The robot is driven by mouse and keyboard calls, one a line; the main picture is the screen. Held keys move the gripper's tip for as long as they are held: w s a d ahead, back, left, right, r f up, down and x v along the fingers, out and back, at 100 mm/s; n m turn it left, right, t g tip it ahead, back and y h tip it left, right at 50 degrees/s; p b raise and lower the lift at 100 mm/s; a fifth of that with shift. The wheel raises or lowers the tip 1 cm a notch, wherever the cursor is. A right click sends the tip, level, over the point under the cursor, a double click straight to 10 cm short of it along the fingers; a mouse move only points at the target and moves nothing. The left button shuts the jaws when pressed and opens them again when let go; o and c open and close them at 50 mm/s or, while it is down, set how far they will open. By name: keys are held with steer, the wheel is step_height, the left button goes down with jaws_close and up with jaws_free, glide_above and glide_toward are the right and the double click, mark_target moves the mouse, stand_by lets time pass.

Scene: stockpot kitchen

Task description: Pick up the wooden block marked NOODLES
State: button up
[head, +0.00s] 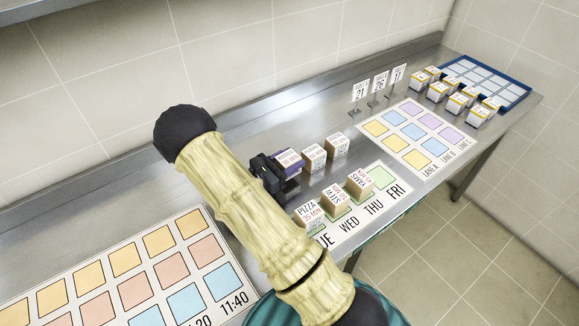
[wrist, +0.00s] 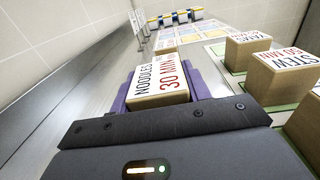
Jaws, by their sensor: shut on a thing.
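The wooden block marked NOODLES, 30 MIN (wrist: 158,82) sits between the purple fingers of my gripper (wrist: 160,88) in the wrist view. The fingers are shut on it, one on each side, and its labelled top faces up. In the head view the block (head: 289,158) shows at the end of my dark gripper (head: 284,168), partly hidden by the fingers. It is at the left end of a row with two other blocks. I cannot tell whether its underside touches the steel counter.
Two labelled blocks (head: 314,156) stand right of it. PIZZA (head: 309,216), STEW (head: 335,199) and another block (head: 360,183) stand on the weekday mat (head: 384,182). Colour-square mats (head: 190,268), number signs (head: 379,84), small boxes (head: 437,92) and a blue tray (head: 489,79) share the counter.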

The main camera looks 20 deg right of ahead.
mark_target(290, 156)
step_height(290, 156, up, 7)
steer(key=shift+f, duration=0.1)
